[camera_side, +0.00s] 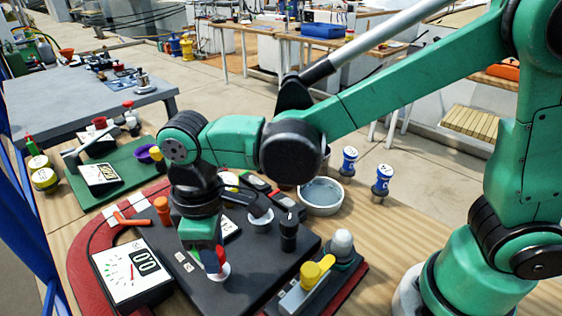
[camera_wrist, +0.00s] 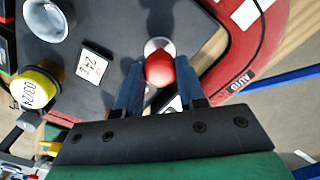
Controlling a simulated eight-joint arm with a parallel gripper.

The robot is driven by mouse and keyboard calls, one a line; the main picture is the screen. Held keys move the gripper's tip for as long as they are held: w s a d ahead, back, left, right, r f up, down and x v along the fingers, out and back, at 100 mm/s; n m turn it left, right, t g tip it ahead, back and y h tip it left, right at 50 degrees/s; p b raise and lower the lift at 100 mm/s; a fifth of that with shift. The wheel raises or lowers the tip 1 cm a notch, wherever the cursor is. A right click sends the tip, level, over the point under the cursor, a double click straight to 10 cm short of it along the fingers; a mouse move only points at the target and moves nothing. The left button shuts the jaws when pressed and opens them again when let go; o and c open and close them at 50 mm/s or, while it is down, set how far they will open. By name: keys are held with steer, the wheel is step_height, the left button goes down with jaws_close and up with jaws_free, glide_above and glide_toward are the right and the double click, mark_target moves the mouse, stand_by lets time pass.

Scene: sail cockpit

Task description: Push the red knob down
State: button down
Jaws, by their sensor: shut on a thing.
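The red knob (camera_wrist: 159,69) is a round red ball above a pale disc-shaped base, seen from above in the wrist view. My gripper (camera_wrist: 159,80) has its two blue fingers on either side of the knob, shut on it. In the side view, my gripper (camera_side: 205,252) points down over the dark panel (camera_side: 245,285). The red knob (camera_side: 220,259) shows beside the gripper, partly hidden by it, with its white base just below.
A white gauge (camera_side: 133,270) stands to the left and an orange lever (camera_side: 133,219) behind it. A black knob (camera_side: 289,232) and a yellow-handled valve (camera_side: 312,275) stand to the right. A white bowl (camera_side: 320,196) sits behind the panel.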

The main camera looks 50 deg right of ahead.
steer(key=shift+f, duration=1.2)
steer(key=shift+c, duration=2.4)
jaws_free()
steer(key=shift+r, duration=2.8)
